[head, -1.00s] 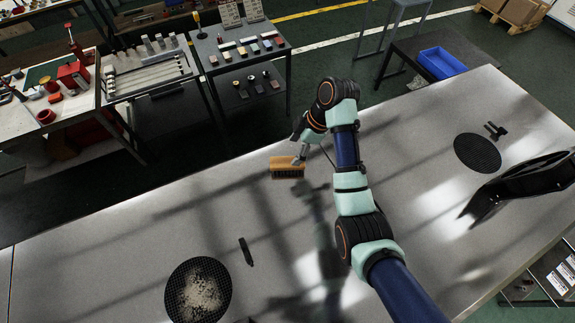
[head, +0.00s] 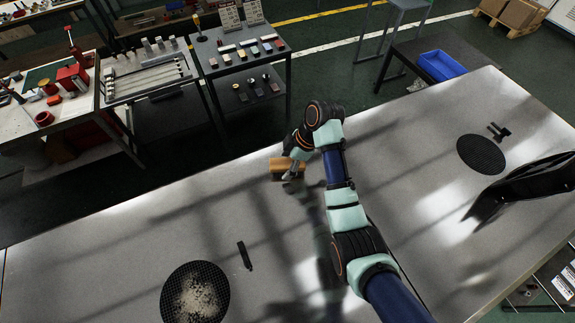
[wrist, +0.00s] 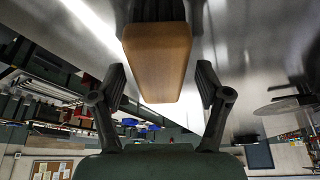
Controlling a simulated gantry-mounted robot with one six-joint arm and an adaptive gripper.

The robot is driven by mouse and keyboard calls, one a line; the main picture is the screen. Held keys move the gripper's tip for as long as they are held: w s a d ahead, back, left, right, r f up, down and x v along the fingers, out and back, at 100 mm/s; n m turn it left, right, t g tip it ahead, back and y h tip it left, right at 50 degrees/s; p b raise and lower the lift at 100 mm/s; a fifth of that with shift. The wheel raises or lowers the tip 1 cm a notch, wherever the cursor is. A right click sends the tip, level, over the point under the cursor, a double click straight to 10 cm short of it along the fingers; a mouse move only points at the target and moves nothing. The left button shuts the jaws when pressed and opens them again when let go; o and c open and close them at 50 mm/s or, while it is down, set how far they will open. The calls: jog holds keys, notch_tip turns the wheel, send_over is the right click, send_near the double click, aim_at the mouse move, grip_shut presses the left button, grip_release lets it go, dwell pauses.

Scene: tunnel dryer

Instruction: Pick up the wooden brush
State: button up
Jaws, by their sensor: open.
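The wooden brush (head: 281,163) lies on the grey metal table near its far edge in the head view, partly hidden by my gripper. Its dark bristles are largely hidden there now. My gripper (head: 293,176) is at the brush's right end. In the wrist view, the brush's wooden block (wrist: 157,55) reaches down between the two fingers of my gripper (wrist: 160,88). The fingers are spread, with a gap on each side of the wood, and I see no contact.
A round mesh tray (head: 180,312) with pale granules and a small dark tool (head: 244,256) lie nearer on the table. An empty mesh disc (head: 481,154) and a black curved part (head: 515,188) are at the right. The table left of the brush is clear.

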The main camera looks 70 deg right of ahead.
aim_at(288, 163)
jog(key=shift+f, duration=0.2)
dwell(0.3)
jog(key=c, duration=1.4)
notch_tip(288, 163, up, 11)
jog(key=p, duration=0.5)
jog(key=shift+f+p, duration=0.1)
jog(key=shift+p, duration=0.2)
jog(key=shift+f, duration=0.1)
